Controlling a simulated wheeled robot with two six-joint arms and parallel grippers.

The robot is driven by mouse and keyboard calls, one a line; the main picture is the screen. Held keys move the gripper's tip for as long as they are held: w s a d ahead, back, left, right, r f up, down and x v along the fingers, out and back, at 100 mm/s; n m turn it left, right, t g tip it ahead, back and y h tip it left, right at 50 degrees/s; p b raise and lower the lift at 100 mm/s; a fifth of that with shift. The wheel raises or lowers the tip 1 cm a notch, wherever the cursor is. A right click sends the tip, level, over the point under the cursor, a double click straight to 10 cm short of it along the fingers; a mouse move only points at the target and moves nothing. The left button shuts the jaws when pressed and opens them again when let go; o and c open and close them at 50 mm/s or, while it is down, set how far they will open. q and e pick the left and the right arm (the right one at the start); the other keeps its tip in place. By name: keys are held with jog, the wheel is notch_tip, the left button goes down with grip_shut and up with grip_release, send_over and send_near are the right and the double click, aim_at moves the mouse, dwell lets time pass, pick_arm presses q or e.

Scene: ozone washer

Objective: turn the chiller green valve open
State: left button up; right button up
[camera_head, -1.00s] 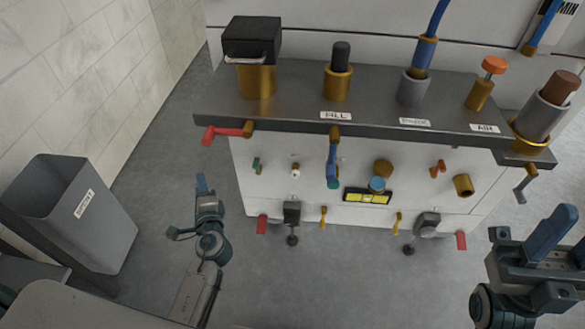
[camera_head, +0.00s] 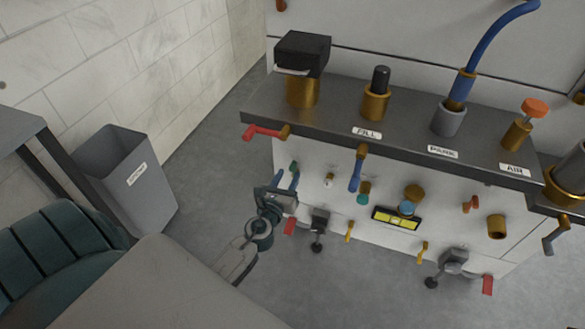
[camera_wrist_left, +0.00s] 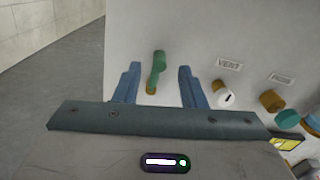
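The green valve (camera_wrist_left: 157,68) is a small green handle on a brass stem on the white front panel of the machine. In the left wrist view it stands upright between the two blue fingers of my left gripper (camera_wrist_left: 158,82), with a gap on each side. In the head view my left gripper (camera_head: 287,183) is close to the panel's left end, and the green valve (camera_head: 294,167) shows just above its fingertips. The left gripper is open and empty. My right gripper is outside the frames.
A red-handled lever (camera_head: 265,132) sticks out from the shelf edge above. A white knob (camera_wrist_left: 225,98) labelled VENT is right of the green valve, with a brass and teal knob (camera_wrist_left: 272,101) further right. A grey bin (camera_head: 128,178) stands at the left on open floor.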

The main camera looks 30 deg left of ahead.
aim_at(291, 167)
pick_arm(q)
jog(key=shift+x, duration=1.95)
grip_shut()
